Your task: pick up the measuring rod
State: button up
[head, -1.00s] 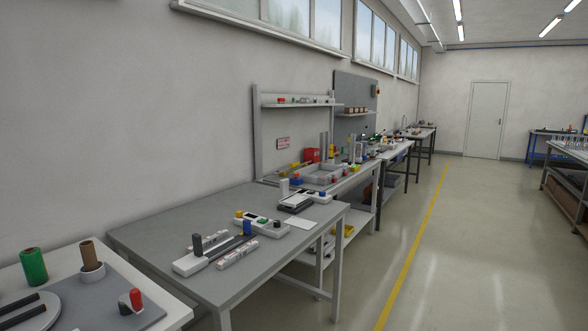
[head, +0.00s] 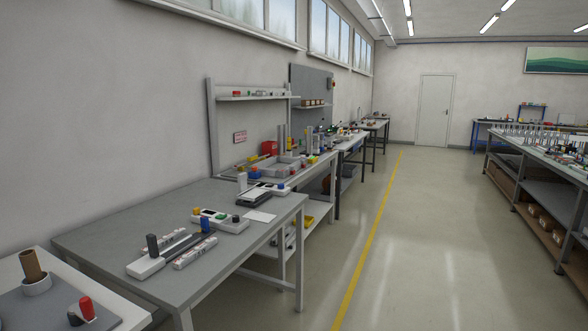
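I cannot make out for certain which thing is the measuring rod. On the near grey table (head: 100,222) lies a long dark bar (head: 184,246) with a white block (head: 146,266) at its near end. A short white bar with small markings (head: 195,253) lies beside it on the right. My gripper is not in view.
A white-topped table (head: 125,310) at the lower left bears a brown roll (head: 32,266) and a red-topped piece (head: 86,308). More benches run along the left wall. A long bench (head: 550,182) stands at the right. The floor (head: 400,260) between is clear, with a yellow line.

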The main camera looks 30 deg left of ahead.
aim_at(254, 157)
jog(key=i+l+u, duration=0.1)
jog(key=i, duration=4.25)
jog(key=i+l+u, duration=0.1)
jog(key=i+u, duration=0.4)
jog(key=i+l+u, duration=0.45)
jog(key=i, duration=0.2)
jog(key=i+l+u, duration=0.5)
jog(key=j, duration=0.1)
